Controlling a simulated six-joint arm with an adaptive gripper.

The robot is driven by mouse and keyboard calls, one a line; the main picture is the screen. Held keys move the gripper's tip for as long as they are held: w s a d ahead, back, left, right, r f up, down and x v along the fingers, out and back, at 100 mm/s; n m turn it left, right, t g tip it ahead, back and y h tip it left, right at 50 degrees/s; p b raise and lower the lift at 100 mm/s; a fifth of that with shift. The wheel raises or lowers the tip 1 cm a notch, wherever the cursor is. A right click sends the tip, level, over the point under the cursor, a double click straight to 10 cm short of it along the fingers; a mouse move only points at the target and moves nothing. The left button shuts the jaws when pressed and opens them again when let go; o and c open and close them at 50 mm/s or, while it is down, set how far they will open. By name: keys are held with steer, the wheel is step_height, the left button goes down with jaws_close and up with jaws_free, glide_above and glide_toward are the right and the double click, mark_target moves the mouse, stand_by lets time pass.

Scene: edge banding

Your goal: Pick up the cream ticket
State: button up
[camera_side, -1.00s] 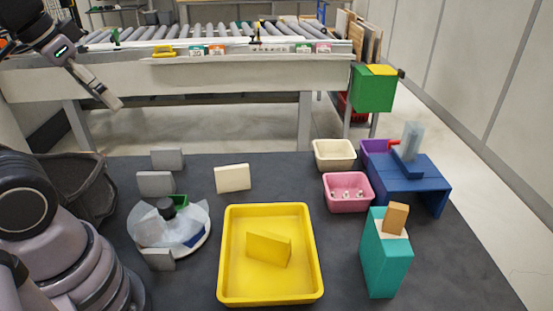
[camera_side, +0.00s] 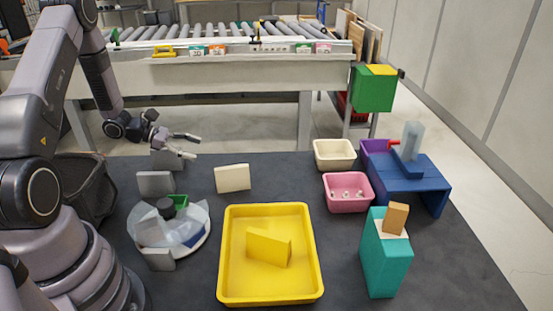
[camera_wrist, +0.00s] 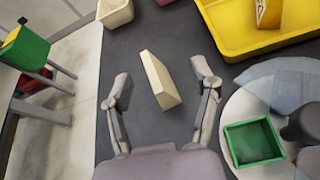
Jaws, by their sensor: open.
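The cream ticket (camera_side: 232,178) is a small pale block standing on the dark table, behind the yellow tray. In the wrist view the cream ticket (camera_wrist: 160,79) lies ahead of my gripper, roughly between the lines of its two fingers. My gripper (camera_side: 192,146) is open and empty, above the back left of the table and to the left of the ticket. In the wrist view my gripper (camera_wrist: 163,83) shows both fingers spread apart, neither touching the ticket.
A yellow tray (camera_side: 228,285) holds a yellow block. Grey blocks (camera_side: 156,183) and a round plate with clear wrap (camera_side: 150,232) stand left. A cream bin (camera_side: 335,154), pink bin (camera_side: 347,192), blue stand (camera_side: 425,180) and teal box (camera_side: 386,262) stand right.

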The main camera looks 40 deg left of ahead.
mark_target(232, 172)
steer(key=a+f+n+t+y, duration=0.2)
steer(key=a+f+n, duration=0.15)
steer(key=f, duration=0.25)
steer(key=x, duration=0.6)
steer(key=shift+w+d, duration=0.15)
steer(key=shift+d, duration=0.35)
steer(key=shift+s+f+x, duration=0.1)
steer(key=shift+f+x, duration=0.05)
steer(key=shift+x, duration=0.9)
steer(key=shift+s+f+x, duration=0.1)
steer(key=shift+f+x, duration=0.05)
steer(key=shift+x, duration=0.85)
steer(key=shift+f+x, duration=0.15)
steer(key=shift+x, duration=0.9)
steer(key=shift+c, duration=0.3)
steer(key=c, duration=0.9)
